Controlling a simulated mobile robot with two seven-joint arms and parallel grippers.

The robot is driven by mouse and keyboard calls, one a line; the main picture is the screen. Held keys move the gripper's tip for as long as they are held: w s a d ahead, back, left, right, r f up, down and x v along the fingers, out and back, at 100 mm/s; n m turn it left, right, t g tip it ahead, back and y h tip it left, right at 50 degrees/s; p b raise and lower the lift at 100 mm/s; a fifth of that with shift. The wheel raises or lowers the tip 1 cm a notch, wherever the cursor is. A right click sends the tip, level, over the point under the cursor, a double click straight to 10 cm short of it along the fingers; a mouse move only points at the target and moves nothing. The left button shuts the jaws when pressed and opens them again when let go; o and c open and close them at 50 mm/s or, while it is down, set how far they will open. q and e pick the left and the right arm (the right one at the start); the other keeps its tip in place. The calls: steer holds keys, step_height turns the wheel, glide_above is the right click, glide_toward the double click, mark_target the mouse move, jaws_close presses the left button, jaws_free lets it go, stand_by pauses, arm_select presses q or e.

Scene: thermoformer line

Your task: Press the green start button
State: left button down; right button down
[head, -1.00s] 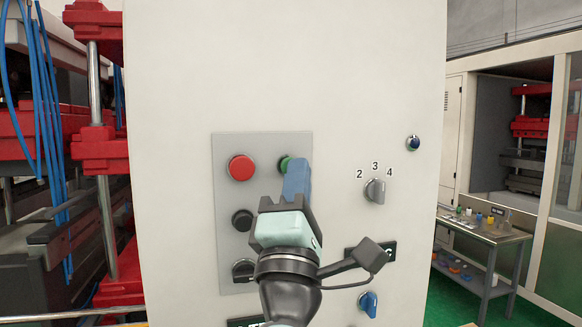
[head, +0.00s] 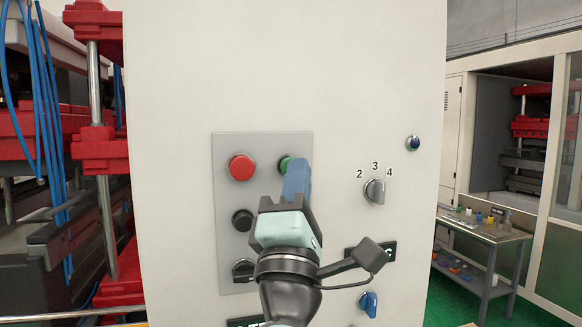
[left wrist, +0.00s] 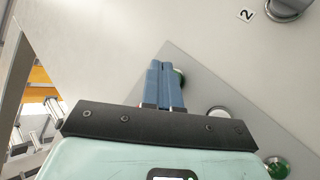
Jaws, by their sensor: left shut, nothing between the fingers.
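A green button (head: 284,163) sits at the upper right of a grey button plate (head: 262,145) on the pale cabinet front. My left gripper (head: 298,166) has its blue fingers together, with nothing between them, and their tips overlap the button's right side. In the left wrist view the fingertips (left wrist: 162,66) lie at the same green button (left wrist: 180,78), which is partly hidden behind them. I cannot tell whether they touch it. My right gripper is not in view.
A red button (head: 241,167) is left of the green one, with a black button (head: 242,220) below it. A grey selector knob (head: 375,190) and a blue knob (head: 368,303) are to the right. A white button (left wrist: 218,112) shows in the left wrist view.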

arm_select(q)
steer(key=shift+w, duration=0.15)
steer(key=shift+w+a, duration=0.15)
steer(key=shift+w, duration=0.15)
steer(key=shift+w+a, duration=0.15)
steer(key=shift+w, duration=0.35)
stand_by(1.1)
steer(key=shift+s, duration=0.1)
steer(key=shift+s+d, duration=0.25)
steer(key=shift+s, duration=0.6)
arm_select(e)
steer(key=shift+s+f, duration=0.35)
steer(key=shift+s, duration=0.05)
arm_select(q)
steer(key=shift+b, duration=0.3)
